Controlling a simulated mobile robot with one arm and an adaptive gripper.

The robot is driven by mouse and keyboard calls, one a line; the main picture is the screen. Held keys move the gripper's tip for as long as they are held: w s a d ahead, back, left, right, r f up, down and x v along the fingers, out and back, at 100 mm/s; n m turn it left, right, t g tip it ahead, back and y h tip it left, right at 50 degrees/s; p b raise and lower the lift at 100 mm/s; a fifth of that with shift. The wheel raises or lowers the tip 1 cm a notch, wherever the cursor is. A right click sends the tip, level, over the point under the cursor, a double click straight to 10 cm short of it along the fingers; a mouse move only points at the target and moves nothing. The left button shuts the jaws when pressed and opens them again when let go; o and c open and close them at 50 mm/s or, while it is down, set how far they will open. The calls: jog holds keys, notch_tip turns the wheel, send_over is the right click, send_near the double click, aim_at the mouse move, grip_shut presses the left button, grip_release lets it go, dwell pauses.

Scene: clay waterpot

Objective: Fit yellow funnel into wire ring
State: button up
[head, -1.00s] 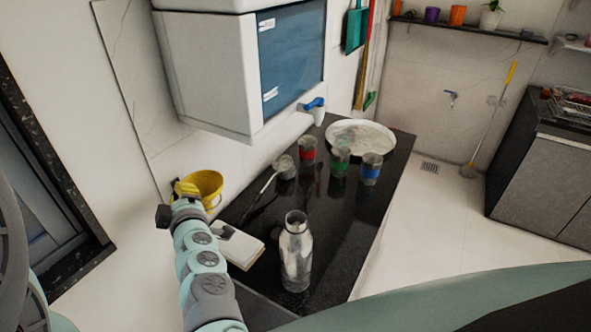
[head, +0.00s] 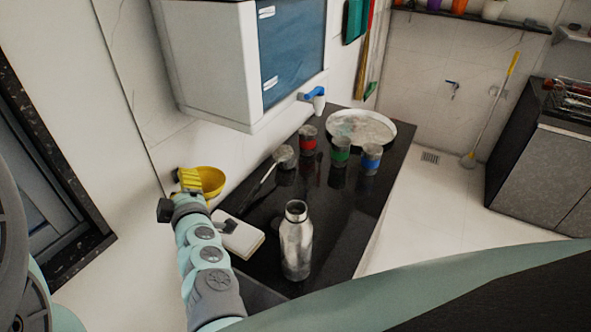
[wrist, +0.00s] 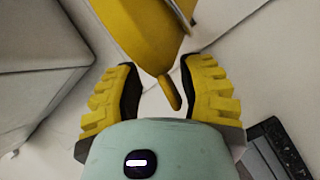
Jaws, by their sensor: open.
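The yellow funnel (head: 211,181) is at the left end of the dark counter, near the wall, partly hidden by my gripper (head: 188,180). In the wrist view the funnel (wrist: 145,38) fills the top middle, with a narrow yellow piece (wrist: 172,94) pointing down between the fingers. My gripper (wrist: 160,85) is open, one yellow finger on each side of that piece. I see gaps beside it, and no clear grip. I cannot make out the wire ring for certain.
A metal bottle (head: 296,245) and a white block (head: 240,236) stand on the counter (head: 335,215). Behind are a grey cup with a long handle (head: 284,155), cups with red, green and blue bands, and a round white tray (head: 372,118). A cabinet (head: 205,70) hangs above.

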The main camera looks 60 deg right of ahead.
jog(key=v, duration=1)
jog(key=shift+s, duration=0.3)
jog(key=shift+w+a, duration=0.1)
